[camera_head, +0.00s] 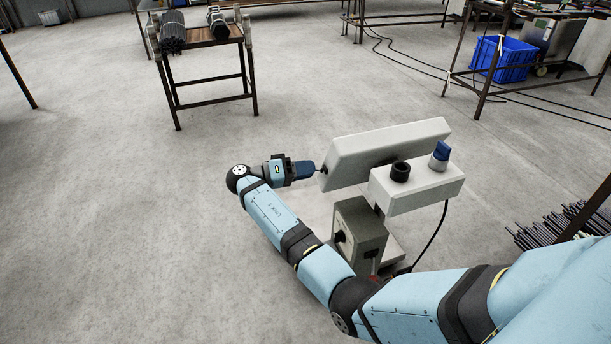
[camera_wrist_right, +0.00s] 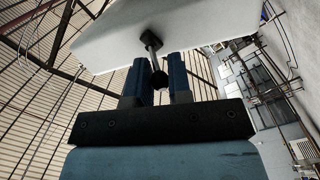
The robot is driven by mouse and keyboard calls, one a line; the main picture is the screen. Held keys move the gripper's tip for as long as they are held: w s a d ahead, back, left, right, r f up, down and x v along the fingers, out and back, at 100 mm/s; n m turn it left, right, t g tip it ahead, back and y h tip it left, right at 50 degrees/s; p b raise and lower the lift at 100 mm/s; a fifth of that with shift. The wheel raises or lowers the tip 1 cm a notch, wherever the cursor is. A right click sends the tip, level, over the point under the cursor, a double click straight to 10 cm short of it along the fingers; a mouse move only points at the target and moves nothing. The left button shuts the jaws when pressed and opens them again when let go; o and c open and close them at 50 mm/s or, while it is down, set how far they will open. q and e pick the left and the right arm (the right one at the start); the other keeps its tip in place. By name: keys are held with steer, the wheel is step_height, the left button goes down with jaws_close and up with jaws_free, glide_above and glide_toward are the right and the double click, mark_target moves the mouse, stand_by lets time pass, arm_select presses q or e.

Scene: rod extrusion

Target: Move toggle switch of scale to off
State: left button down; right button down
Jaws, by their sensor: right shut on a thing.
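The scale's long pale grey head (camera_head: 385,152) stands tilted in the middle of the head view. Its toggle switch (camera_head: 322,171) is on the head's left end and looks tiny there. In the right wrist view the toggle switch (camera_wrist_right: 152,50) has a dark base, a thin metal stem and a black ball tip. My right gripper (camera_head: 314,169) reaches it from the left; its blue fingers (camera_wrist_right: 159,62) stand on both sides of the lever and are shut on it. I cannot tell the switch's position. My left gripper is not in view.
A pale box with a black knob and a blue knob (camera_head: 441,152) adjoins the scale head. A grey-green box (camera_head: 360,235) is below it, with a cable at right. Dark rods (camera_head: 560,226) lie at right. A small table (camera_head: 208,38) stands behind; floor at left is clear.

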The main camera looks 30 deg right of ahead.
stand_by(0.4)
steer(key=c, duration=1.1)
jaws_free()
